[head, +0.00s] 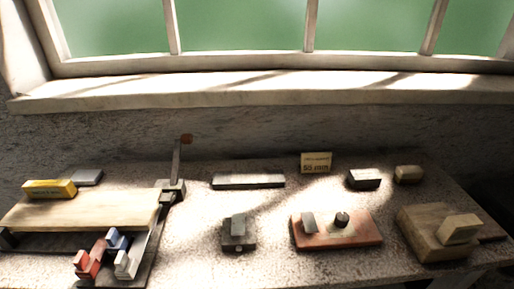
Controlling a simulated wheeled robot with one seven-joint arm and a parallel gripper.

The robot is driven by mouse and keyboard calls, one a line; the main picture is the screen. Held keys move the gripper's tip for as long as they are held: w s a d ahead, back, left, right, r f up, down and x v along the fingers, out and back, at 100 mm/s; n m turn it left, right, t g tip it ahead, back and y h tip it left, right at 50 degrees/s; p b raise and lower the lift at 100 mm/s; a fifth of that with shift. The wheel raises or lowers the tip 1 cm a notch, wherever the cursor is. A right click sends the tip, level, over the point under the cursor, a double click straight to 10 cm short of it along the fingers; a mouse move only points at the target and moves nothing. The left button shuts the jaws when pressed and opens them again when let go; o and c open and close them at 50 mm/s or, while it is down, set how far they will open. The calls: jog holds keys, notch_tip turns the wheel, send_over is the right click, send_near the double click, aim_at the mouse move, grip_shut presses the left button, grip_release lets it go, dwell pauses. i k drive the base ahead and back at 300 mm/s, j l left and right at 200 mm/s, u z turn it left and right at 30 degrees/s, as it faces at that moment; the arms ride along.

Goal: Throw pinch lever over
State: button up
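An upright lever (176,160) with a reddish-brown knob (186,139) at its top rises from a small grey mount (173,187). The mount stands at the right end of a pale wooden board (85,210) on the left of the bench. The lever stands nearly vertical, with its knob sticking out to the right. I take this to be the pinch lever; no label shows on it. My gripper is not in view, and nothing touches the lever.
Red (89,260), blue (117,240) and whitish (126,263) blocks sit before the board.

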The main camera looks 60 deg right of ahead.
aim_at(187, 139)
jog(key=k+l+z, duration=0.15)
jog(key=z, duration=0.15)
jog(key=i+j+z, duration=0.2)
jog(key=z, duration=0.2)
jog(key=i+j+z, duration=0.2)
jog(key=z, duration=0.15)
jog(key=k+j+z, duration=0.1)
jog(key=i, duration=0.1)
